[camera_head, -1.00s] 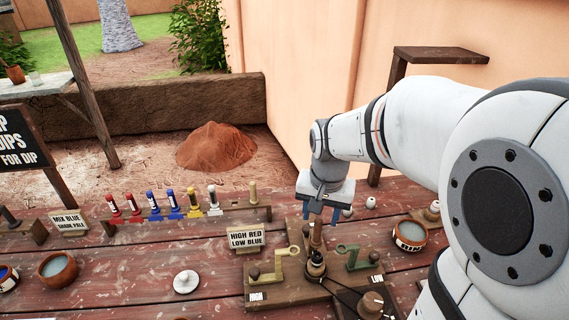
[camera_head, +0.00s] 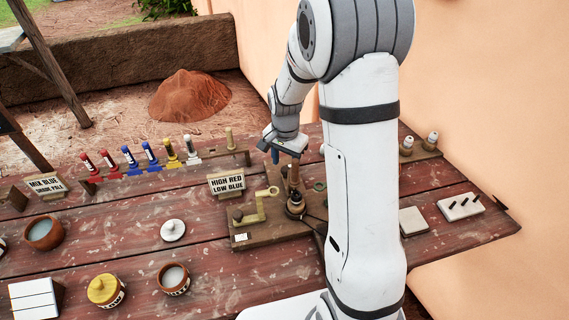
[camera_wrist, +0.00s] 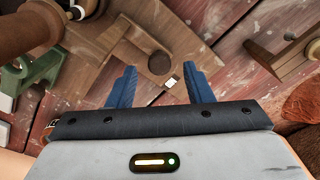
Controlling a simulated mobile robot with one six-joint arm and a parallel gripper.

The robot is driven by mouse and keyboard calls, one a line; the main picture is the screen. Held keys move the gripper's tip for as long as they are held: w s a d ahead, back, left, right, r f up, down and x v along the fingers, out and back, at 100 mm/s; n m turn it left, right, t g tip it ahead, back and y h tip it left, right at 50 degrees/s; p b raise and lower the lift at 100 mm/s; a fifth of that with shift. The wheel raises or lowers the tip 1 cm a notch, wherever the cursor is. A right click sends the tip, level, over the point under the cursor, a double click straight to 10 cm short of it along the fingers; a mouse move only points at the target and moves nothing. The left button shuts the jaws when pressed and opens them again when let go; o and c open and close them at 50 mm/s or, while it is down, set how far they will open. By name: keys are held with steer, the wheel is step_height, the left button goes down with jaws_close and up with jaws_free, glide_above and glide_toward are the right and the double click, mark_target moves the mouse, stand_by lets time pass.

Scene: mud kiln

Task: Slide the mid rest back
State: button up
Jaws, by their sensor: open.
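The wooden stand (camera_head: 262,236) on the table carries a yellow hooked rest (camera_head: 258,208) at its front left and a dark upright post (camera_head: 295,200). A green rest (camera_head: 320,187) shows partly behind my arm, and also at the left of the wrist view (camera_wrist: 18,80). My gripper (camera_head: 286,160) is over the back of the stand, pointing down. In the wrist view its blue fingers (camera_wrist: 158,72) are apart and empty. A brown wooden piece with a round knob (camera_wrist: 158,62) and a small white label (camera_wrist: 172,81) lie beyond and between them. I cannot clearly tell which part is the mid rest.
A rack of coloured tubes (camera_head: 170,166) and a "HIGH RED LOW BLUE" sign (camera_head: 226,183) stand left of the stand. A white lid (camera_head: 173,231), bowls (camera_head: 173,279) and a yellow-lidded jar (camera_head: 104,289) are nearer. My arm hides the stand's right side.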

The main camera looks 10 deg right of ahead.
steer(key=shift+f, duration=0.95)
steer(key=shift+c, duration=0.4)
jaws_close()
